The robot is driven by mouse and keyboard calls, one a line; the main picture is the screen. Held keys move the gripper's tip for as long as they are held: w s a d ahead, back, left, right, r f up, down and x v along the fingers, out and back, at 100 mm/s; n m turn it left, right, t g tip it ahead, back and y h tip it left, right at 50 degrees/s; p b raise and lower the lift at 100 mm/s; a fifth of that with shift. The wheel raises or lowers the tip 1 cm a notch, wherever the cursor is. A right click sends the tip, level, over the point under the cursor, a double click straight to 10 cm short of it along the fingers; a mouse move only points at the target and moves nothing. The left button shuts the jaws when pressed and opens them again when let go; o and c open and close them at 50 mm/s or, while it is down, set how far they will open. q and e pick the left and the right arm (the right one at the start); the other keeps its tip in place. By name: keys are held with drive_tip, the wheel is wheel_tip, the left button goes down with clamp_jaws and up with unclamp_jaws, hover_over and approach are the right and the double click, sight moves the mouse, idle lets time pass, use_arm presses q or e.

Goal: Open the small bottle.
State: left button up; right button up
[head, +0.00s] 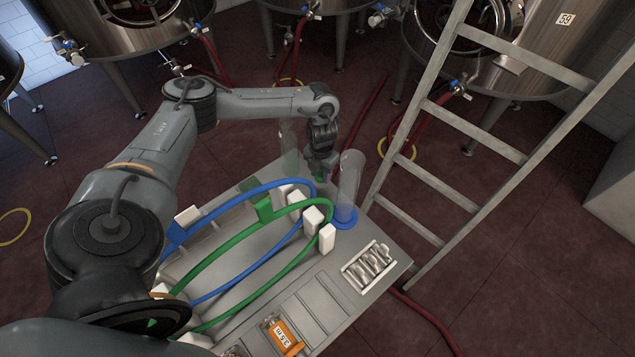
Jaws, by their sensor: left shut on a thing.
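My left gripper (322,170) points down over the far end of the grey worktable (388,288). A clear greenish bottle-like vessel (289,147) stands upright just left of the gripper. A tall clear cylinder (350,180) with a blue round base stands just to its right. My right gripper is not in view.
Blue (240,197) and green (220,248) hoses arch over the table between white blocks (326,238). A metal rack (367,266) and an orange labelled item (283,337) lie nearer. A ladder (440,185) leans close to the table's right. Steel tanks (535,40) stand behind.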

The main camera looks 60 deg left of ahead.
sight(321, 175)
use_arm(q)
drive_tip(key=shift+f, duration=2.3)
drive_tip(key=shift+f+b, duration=0.15)
drive_tip(key=shift+b, duration=0.15)
drive_tip(key=o, duration=1.2)
drive_tip(key=shift+c, duration=0.2)
